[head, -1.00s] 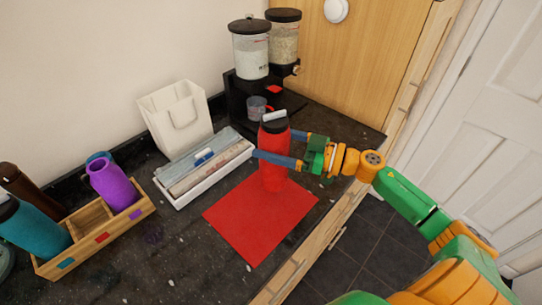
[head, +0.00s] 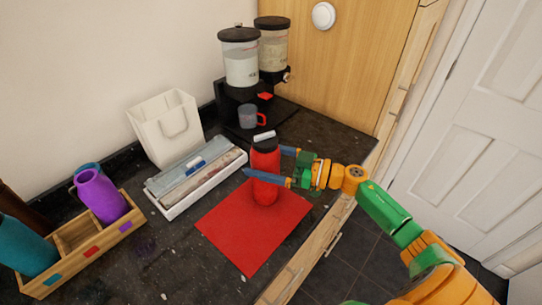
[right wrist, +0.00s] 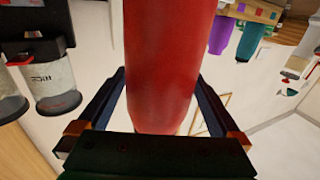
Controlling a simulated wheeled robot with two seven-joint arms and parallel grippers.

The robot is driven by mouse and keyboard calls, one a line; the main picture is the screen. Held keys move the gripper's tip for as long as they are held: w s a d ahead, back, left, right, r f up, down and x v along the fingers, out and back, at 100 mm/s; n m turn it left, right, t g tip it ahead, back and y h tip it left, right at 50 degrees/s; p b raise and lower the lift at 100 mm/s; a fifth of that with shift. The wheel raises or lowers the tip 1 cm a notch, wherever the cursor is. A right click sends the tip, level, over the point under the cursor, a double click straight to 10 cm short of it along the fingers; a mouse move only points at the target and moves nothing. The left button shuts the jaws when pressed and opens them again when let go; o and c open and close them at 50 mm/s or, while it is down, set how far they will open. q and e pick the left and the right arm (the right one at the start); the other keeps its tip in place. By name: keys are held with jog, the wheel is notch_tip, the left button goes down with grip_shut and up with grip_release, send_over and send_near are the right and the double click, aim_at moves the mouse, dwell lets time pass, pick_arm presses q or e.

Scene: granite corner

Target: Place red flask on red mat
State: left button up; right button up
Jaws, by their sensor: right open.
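The red flask (head: 265,192), with a dark cap and a pale handle on top, stands upright on the red mat (head: 243,232), toward its far part. My right gripper (head: 265,166) is open, with one finger on each side of the flask's body. In the right wrist view the flask (right wrist: 168,70) fills the middle between the two spread fingers, and a small gap shows beside it. The flask hides the mat's far corner. My left gripper is not in view.
A wooden caddy (head: 82,257) with a purple flask (head: 100,197) and a teal flask (head: 25,245) stands at the left. A white tray (head: 205,190) of boxes lies beside the mat. A dispenser (head: 241,65) and mug (head: 249,117) stand behind. The counter's front edge is close right of the mat.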

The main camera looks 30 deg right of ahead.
jog(key=b+v, duration=0.2)
jog(key=v, duration=1)
